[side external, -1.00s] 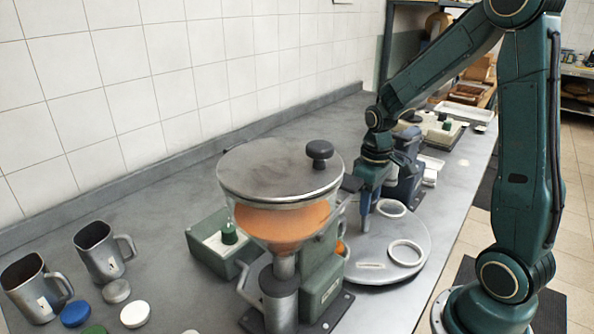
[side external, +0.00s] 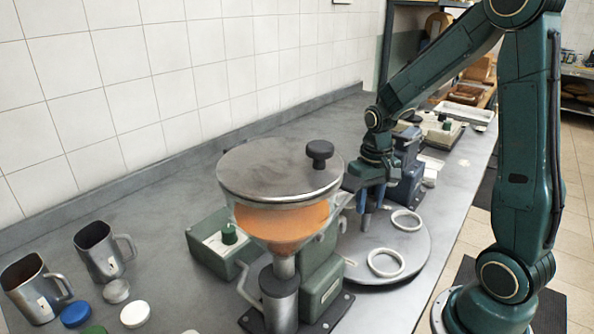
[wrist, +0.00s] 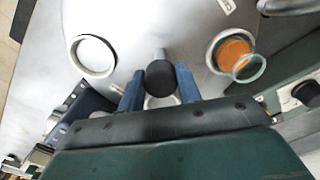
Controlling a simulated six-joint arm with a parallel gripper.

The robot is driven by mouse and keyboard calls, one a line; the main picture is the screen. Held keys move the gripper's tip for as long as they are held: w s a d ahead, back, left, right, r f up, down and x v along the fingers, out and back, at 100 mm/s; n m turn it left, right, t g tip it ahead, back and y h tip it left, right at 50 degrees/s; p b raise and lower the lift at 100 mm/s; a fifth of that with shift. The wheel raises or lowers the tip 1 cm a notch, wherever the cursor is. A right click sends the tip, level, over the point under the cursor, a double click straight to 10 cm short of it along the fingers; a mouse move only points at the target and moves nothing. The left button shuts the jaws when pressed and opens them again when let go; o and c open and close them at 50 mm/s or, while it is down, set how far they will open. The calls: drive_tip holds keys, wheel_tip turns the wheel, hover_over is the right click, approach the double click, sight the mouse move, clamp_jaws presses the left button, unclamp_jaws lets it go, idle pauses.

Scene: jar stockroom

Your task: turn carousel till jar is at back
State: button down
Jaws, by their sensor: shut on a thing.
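The carousel (side external: 412,246) is a round grey turntable with white ring seats, beside the hopper machine. A glass jar with orange contents (wrist: 235,53) stands in a white ring at the upper right of the wrist view. In the side view the hopper machine hides the jar. My gripper (wrist: 159,84) is over the carousel, its two blue fingers shut on a dark-topped peg (wrist: 160,78). In the side view my gripper (side external: 371,212) is at the carousel's far left part. An empty ring (side external: 407,220) and another empty ring (side external: 385,262) show to its right.
The hopper machine (side external: 281,190), with a lid and orange powder, stands close left of the carousel. Two metal mugs (side external: 103,252) and several lids are at the left. A dark machine (side external: 408,170) stands behind the carousel.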

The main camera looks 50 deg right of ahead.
drive_tip(key=shift+w+m, duration=0.1)
drive_tip(key=shift+m, duration=5)
drive_tip(key=c, duration=1)
unclamp_jaws()
drive_tip(key=shift+o, duration=0.2)
wheel_tip(320, 180, up, 14)
drive_tip(key=shift+a, duration=0.15)
